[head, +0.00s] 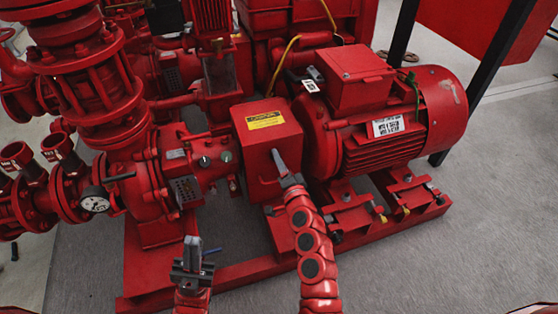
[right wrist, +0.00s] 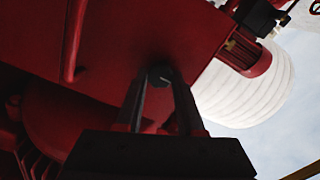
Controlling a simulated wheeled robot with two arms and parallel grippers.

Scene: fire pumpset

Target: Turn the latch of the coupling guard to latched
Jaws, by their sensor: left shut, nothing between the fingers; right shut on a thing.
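The coupling guard (head: 262,122) is a red box with a yellow caution label on top, between the pump and the motor in the head view. My right gripper (head: 278,160) reaches its front face, with the fingertips against the guard. In the right wrist view the right gripper (right wrist: 160,80) is shut on a small dark latch knob (right wrist: 159,75) at the red panel. The fingers hide the latch in the head view, and I cannot tell its turned angle. My left gripper (head: 192,248) is shut and empty, in front of the pump, apart from the guard.
The red motor (head: 437,105) stands right of the guard, and the pump casing (head: 140,180) with a pressure gauge (head: 95,200) stands left. The red base frame (head: 240,268) runs below. Open grey floor (head: 470,240) lies at the right front.

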